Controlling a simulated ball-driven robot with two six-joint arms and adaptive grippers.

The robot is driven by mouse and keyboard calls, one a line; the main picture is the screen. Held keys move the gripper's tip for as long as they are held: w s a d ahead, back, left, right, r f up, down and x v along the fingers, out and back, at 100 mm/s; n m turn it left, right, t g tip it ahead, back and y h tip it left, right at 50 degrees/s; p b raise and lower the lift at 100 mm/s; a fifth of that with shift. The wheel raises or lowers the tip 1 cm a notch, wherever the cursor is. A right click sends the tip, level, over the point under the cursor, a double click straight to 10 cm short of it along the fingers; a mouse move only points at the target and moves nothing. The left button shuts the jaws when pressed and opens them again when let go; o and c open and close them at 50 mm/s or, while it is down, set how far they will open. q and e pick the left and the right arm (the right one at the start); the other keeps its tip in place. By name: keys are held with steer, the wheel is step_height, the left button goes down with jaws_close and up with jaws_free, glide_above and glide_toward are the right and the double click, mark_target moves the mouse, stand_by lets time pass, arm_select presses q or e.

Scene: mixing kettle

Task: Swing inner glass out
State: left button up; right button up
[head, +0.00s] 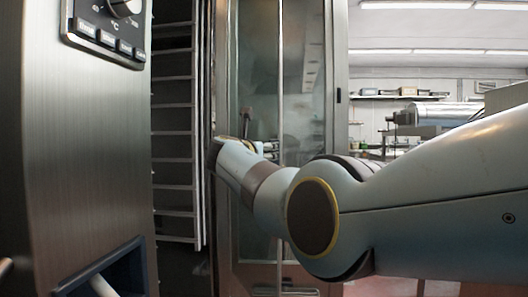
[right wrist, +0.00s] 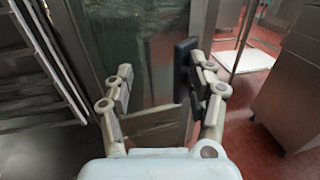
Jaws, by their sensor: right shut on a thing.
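The oven door (head: 339,90) stands open in the head view, its metal frame around glass. The inner glass (head: 258,70) is a tall grey pane in it and also shows in the right wrist view (right wrist: 150,55). My right gripper (head: 256,136) is at mid-height in front of the pane. A dark block (right wrist: 184,65) sits beside the right finger. The exact contact is hard to see. My left gripper is not in view.
The oven body (head: 85,150) with its control panel (head: 107,30) fills the left. A wire rack (head: 175,130) stands in the open cavity. Behind the door at right are a wall shelf (head: 398,97) and kitchen equipment.

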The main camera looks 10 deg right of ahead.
steer(key=shift+a+r, duration=0.15)
steer(key=shift+r, duration=0.2)
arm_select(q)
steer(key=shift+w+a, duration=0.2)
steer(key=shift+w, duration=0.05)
arm_select(e)
step_height(320, 180, up, 9)
steer(key=shift+r, duration=0.2)
steer(key=shift+f, duration=0.1)
